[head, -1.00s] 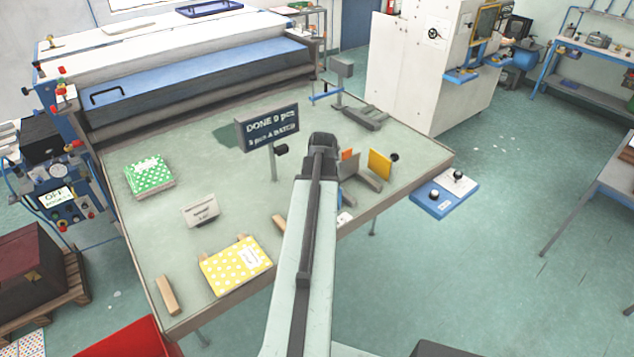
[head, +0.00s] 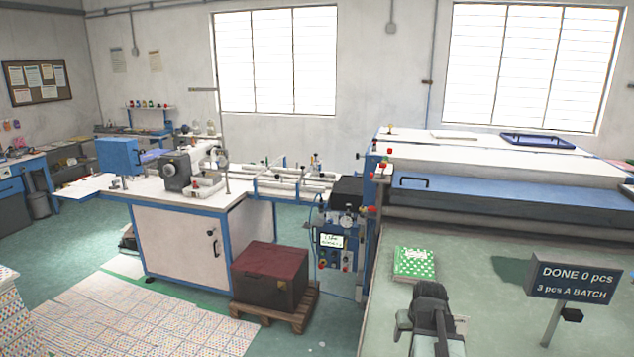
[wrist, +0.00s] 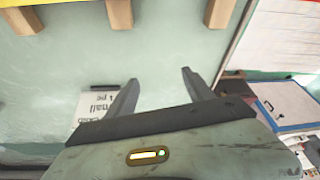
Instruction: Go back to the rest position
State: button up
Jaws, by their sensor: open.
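My gripper (wrist: 159,77) shows in the wrist view with its two fingers spread apart and nothing between them. It is above the pale green table top (wrist: 60,55). In the head view my arm reaches over the left part of the same table (head: 500,325), and the fingertips are hidden there. A small printed card (wrist: 92,104) stands or lies to the left of the fingers, partly hidden by the left one. Several wooden blocks (wrist: 120,14) lie ahead, at the top of the wrist view.
A green dotted booklet (head: 414,264) lies on the table just beyond my arm. A sign reading DONE 0 pcs (head: 574,283) stands to the right. A blue-and-white machine (head: 500,200) borders the table's back. A dark red-topped box (head: 270,275) sits on a pallet to the left.

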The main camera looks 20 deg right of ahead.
jog(key=w+a+f+n, duration=0.1)
jog(key=a, duration=0.4)
jog(key=w+a+f+n+b, duration=0.1)
jog(key=a, duration=0.4)
jog(key=w+a+f+y+b, duration=0.1)
jog(key=a, duration=0.4)
jog(key=shift+w+a+f+n+g, duration=0.25)
jog(key=shift+a+n+g, duration=0.05)
jog(key=shift+n, duration=0.1)
jog(key=s+a+f+g, duration=0.1)
jog(key=s+a, duration=0.1)
jog(key=a, duration=0.3)
jog(key=s+a+f+g+b, duration=0.1)
jog(key=s+a, duration=0.1)
jog(key=a, duration=0.4)
jog(key=s+a+n+g+b, duration=0.1)
jog(key=s+a, duration=0.1)
jog(key=a, duration=0.3)
jog(key=shift+s+a+f, duration=0.25)
jog(key=shift+s+f, duration=0.15)
